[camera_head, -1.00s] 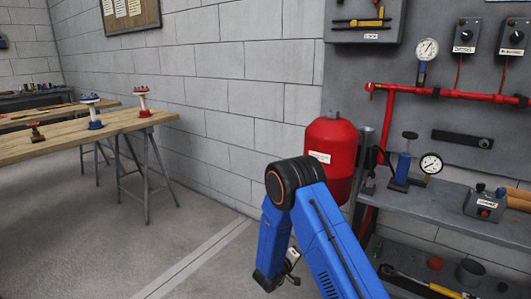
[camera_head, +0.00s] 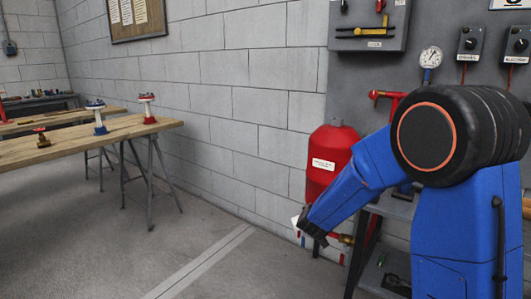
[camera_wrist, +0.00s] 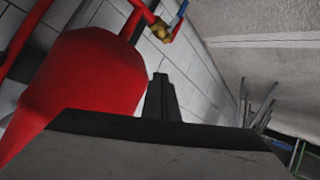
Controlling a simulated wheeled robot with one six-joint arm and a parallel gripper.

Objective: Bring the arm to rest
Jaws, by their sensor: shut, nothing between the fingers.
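My blue arm is raised and bent across the right of the head view, with its large black joint close to the camera. Its forearm slopes down to the left. My gripper (camera_wrist: 160,98) shows in the wrist view as dark fingers close together, with nothing between them. In the head view the arm's end is in front of the lower part of the red tank (camera_head: 328,160), and the fingers are too small to make out. The tank also fills the left of the wrist view (camera_wrist: 85,80), apart from the fingers.
A grey bench (camera_head: 395,206) with a lower shelf stands at the right, largely behind my arm. A gauge (camera_head: 431,57) and red pipe are on the wall panel. Wooden tables (camera_head: 75,145) with valves stand at the left. The floor (camera_head: 120,255) between is open.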

